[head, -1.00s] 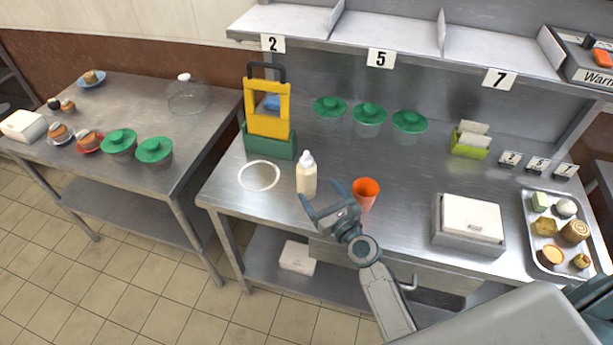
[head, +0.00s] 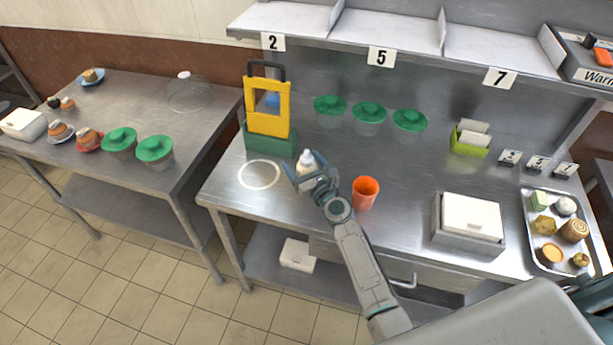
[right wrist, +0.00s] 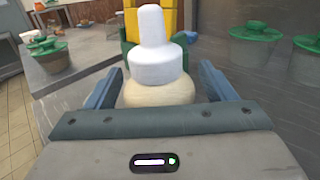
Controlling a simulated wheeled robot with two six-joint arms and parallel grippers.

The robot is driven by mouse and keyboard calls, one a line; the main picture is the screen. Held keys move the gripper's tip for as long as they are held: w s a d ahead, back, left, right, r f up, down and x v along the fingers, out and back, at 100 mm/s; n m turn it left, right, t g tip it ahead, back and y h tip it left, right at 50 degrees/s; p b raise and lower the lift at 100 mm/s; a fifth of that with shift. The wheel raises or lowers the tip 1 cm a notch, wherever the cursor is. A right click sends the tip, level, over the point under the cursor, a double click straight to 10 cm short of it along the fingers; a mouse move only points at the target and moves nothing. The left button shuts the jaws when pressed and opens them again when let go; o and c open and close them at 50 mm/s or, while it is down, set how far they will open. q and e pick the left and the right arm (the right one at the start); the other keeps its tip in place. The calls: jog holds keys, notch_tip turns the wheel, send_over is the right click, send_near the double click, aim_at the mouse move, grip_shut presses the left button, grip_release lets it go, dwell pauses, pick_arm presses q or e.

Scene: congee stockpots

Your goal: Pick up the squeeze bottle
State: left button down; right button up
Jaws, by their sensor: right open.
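The squeeze bottle (head: 306,160) stands upright on the steel table, cream-coloured with a white cap and nozzle. In the head view my right gripper hides most of its body. My right gripper (head: 313,174) is open, with its fingers on either side of the bottle. In the right wrist view the bottle (right wrist: 156,62) stands between the two open fingers (right wrist: 157,88), nozzle up, its lower part hidden by the gripper body. I cannot tell whether a finger touches it. My left gripper is not in view.
An orange cup (head: 365,194) stands close to the right of my gripper. A white ring (head: 241,181) marks the table to the left. A green and yellow caddy (head: 270,147) stands behind the bottle. A lidded steel box (head: 468,238) is farther right.

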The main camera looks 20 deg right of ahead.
jog(key=shift+s, duration=0.1)
jog(key=c, duration=0.8)
jog(key=shift+r, duration=0.15)
